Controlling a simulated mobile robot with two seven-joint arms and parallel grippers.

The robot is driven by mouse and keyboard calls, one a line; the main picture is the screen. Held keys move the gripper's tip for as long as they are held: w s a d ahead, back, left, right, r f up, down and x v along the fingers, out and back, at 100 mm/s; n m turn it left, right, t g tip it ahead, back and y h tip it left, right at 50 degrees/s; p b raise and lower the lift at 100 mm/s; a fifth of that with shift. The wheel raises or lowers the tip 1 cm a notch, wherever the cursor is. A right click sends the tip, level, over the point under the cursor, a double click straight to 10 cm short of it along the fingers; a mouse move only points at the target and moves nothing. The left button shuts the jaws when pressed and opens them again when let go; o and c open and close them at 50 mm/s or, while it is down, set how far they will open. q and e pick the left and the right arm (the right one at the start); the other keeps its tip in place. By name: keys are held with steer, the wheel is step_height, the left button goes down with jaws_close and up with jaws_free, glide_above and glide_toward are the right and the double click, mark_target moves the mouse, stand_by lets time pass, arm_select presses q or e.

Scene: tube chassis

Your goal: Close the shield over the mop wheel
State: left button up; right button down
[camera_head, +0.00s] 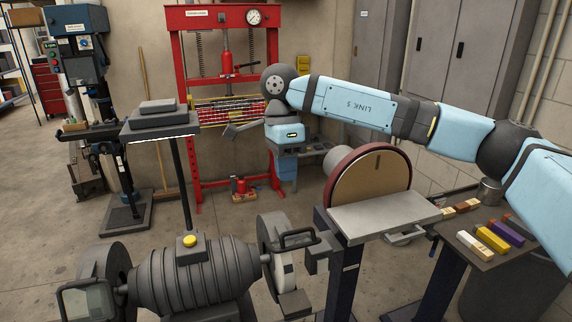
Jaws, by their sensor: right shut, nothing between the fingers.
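The grinding machine with a ribbed grey motor (195,275) stands in the near foreground, with a wheel at each end. The right wheel (284,268) has a pale face, partly covered by its dark housing; I take it as the mop wheel. A dark-framed shield (299,239) sticks out at the upper part of this end, seen nearly edge-on. The left end has a dark wheel housing (104,264) and a framed clear shield (88,301). My left gripper is out of view.
A disc sander (372,185) with a grey table (384,215) stands right of the machine, under my right arm. A lamp on a post (183,185) rises behind the motor. Coloured bars (490,238) lie on a tray at right. A red press (225,60) stands behind.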

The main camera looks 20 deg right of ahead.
glide_toward(293, 241)
steer(key=w, duration=0.1)
steer(key=s+f+p, duration=0.1)
steer(key=s+f, duration=0.1)
steer(key=s, duration=0.1)
steer(key=shift+s+f+p, duration=0.15)
steer(key=shift+s+p, duration=0.05)
steer(key=shift+p, duration=0.2)
steer(key=shift+s+f, duration=0.1)
